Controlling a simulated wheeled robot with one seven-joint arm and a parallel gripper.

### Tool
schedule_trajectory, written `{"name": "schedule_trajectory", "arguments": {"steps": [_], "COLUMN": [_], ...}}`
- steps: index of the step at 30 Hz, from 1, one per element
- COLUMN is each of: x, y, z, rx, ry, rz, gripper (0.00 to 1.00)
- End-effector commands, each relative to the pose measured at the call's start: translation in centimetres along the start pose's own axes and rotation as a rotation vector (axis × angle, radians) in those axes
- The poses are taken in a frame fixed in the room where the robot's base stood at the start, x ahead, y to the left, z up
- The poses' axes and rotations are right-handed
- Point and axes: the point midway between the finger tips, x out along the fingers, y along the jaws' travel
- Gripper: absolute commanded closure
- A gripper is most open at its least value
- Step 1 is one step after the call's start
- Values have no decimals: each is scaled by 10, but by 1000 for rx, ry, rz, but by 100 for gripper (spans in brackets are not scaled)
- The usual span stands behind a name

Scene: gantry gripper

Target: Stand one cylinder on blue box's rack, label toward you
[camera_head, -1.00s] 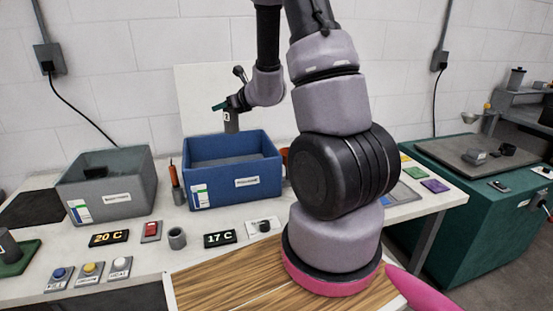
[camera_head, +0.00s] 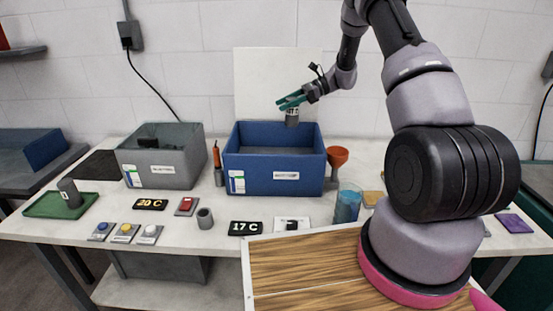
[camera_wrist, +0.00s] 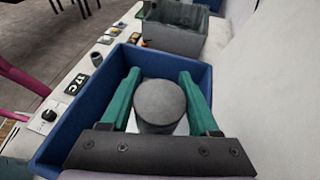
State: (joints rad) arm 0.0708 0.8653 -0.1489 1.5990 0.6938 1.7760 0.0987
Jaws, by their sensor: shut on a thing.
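My gripper (camera_head: 291,101) is shut on a grey cylinder (camera_head: 292,117), held upright above the blue box (camera_head: 275,185). In the wrist view the cylinder (camera_wrist: 159,103) sits between the two green fingers, seen from above. A white label with dark marks shows on its side in the head view, facing that camera. The blue box (camera_wrist: 143,55) lies below the fingers in the wrist view; its rack is hidden in both views. Another grey cylinder (camera_head: 70,192) stands on the green tray (camera_head: 45,208) at the far left.
The grey box (camera_head: 165,170) stands left of the blue box. An orange-handled tool (camera_head: 217,165) stands between the boxes. An orange funnel (camera_head: 338,158) and a blue glass beaker (camera_head: 347,206) stand to the right. Buttons and displays reading 20 C and 17 C line the front.

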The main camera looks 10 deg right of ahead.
Motion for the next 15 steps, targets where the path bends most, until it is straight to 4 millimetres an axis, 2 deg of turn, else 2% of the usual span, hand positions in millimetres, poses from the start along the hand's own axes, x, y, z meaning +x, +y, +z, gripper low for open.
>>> {"name": "schedule_trajectory", "arguments": {"steps": [4,12,15], "x": [1,18,22], "y": [3,4,4], "z": [-15,-58,-66], "rx": [-22,-24,-26], "ry": [0,0,0], "rz": [55,60,60], "gripper": [100,100,100]}}
